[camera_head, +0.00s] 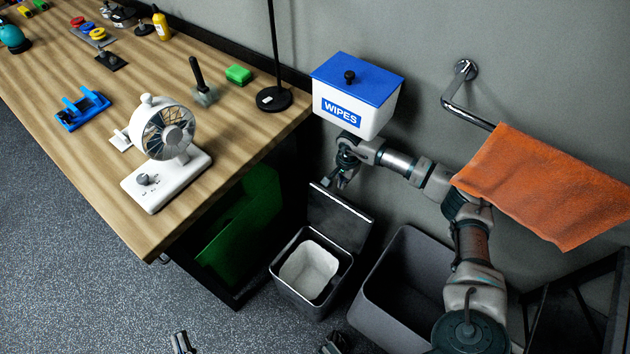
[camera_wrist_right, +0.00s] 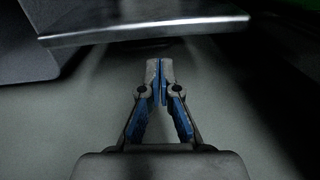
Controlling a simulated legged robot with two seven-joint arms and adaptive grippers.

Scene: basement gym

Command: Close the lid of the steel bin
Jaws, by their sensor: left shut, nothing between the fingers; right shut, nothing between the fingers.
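The steel bin (camera_head: 283,283) stands on the floor beside the table, with a white liner (camera_head: 309,270) inside. Its lid (camera_head: 340,219) is open, tilted up at the back towards the wall. My right gripper (camera_head: 342,182) is shut and empty, close to the lid's upper edge on the wall side; contact cannot be told. In the right wrist view the gripper (camera_wrist_right: 161,68) points at a metal edge, likely the lid (camera_wrist_right: 150,30), with a small gap in the picture. My left gripper (camera_head: 182,342) is shut and empty at the bottom edge, over the floor.
A larger grey open bin (camera_head: 400,270) stands right of the steel bin, under my right arm. A wipes box (camera_head: 357,95) is on the wall above my right gripper. An orange towel (camera_head: 545,185) hangs on a rail at right. The wooden table (camera_head: 100,150) with a fan (camera_head: 165,135) borders the left.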

